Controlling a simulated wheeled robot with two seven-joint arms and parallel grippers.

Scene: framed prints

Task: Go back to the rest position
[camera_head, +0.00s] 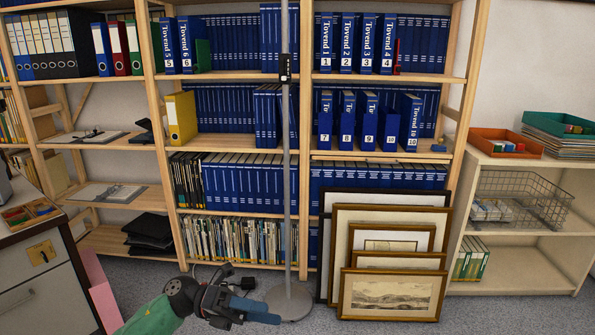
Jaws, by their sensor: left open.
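My left gripper (262,301) is low in the head view, left of centre, reaching in on a green arm link from the bottom left. It is open, and I see nothing between its fingers. Several framed prints (393,296) lean in a stack against the lower part of the wooden shelf, to the right of the gripper and apart from it. The front print is a small landscape in a gold-brown frame. Larger frames behind it are partly hidden. My right gripper is out of view.
A thin grey pole on a round base (290,304) stands just beyond the gripper. Wooden shelves with blue volumes (250,184) fill the back. A desk (38,290) is at the left. A low shelf (520,265) with a wire basket (520,201) is at the right.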

